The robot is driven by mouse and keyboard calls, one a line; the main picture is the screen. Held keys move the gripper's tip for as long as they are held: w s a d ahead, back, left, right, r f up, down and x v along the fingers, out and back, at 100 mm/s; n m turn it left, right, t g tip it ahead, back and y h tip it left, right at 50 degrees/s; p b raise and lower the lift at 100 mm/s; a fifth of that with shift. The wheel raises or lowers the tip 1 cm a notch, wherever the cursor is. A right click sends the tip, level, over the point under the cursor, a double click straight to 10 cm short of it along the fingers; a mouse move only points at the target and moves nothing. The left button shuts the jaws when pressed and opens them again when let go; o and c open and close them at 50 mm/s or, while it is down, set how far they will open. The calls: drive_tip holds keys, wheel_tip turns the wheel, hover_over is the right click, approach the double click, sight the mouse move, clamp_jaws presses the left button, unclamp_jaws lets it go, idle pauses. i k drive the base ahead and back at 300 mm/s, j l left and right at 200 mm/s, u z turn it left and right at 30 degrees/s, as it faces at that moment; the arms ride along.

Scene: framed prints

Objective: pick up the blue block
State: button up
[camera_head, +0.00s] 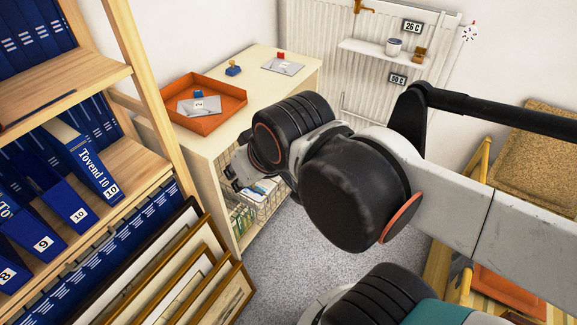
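A small blue block (198,95) sits in the orange tray (240,93) on top of the cream cabinet, at the back edge of a pale card with a dark mark. Another small blue and yellow object (233,68) stands on the cabinet top behind the tray; its exact shape is too small to tell. My gripper (238,177) is in front of the cabinet, below and right of the tray and apart from the blue block. My arm's dark wrist joint hides much of the gripper, so its finger opening is unclear.
A red block (281,54) lies by a pale card on the cabinet (297,76). Wire baskets (262,208) fill the cabinet's open side. A wooden shelf (75,90) with blue binders and framed prints (185,275) crowd the left. Grey carpet (285,255) is open below my arm.

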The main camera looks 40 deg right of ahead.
sight(234, 70)
drive_tip(key=i+l+z, duration=0.3)
drive_tip(key=i+l, duration=0.15)
drive_tip(key=i+l+z, duration=0.3)
drive_tip(key=i+l, duration=0.2)
